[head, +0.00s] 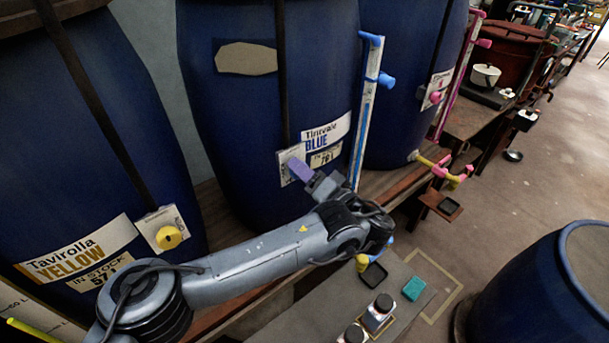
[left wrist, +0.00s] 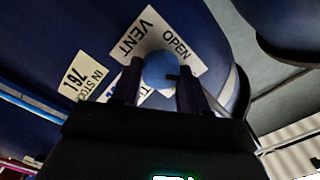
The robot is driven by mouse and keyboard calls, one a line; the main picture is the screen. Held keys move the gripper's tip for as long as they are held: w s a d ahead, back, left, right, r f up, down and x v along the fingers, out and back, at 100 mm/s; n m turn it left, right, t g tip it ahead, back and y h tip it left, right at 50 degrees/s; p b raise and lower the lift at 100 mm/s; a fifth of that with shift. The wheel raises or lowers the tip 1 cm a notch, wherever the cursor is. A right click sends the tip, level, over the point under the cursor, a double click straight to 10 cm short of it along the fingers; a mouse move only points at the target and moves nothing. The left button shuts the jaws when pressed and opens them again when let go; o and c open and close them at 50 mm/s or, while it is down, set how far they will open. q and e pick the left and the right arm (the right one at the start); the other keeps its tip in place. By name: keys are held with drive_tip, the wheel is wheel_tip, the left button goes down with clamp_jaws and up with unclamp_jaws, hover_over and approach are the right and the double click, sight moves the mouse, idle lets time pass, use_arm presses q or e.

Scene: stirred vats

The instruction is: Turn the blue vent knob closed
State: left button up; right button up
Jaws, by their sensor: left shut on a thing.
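The blue vent knob (left wrist: 157,69) shows in the left wrist view on a white plate (left wrist: 150,33) with the words VENT and OPEN. A dark mark shows on the knob's right side. My left gripper (left wrist: 159,82) has one finger on each side of the knob and is shut on it. In the head view the left gripper (head: 298,170) reaches the plate (head: 284,168) low on the vat labelled BLUE (head: 225,120), and it hides the knob there. My right gripper is not in view.
A white-and-blue upright pipe (head: 366,110) stands just right of the left gripper. A grey bench (head: 400,275) with small items lies below my arm. Another blue vat (head: 540,285) stands front right.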

use_arm(q)
drive_tip(key=shift+m, duration=3.3)
drive_tip(key=shift+f, duration=0.1)
drive_tip(key=o, duration=1.1)
drive_tip(key=shift+c, duration=0.2)
drive_tip(key=shift+d, duration=0.1)
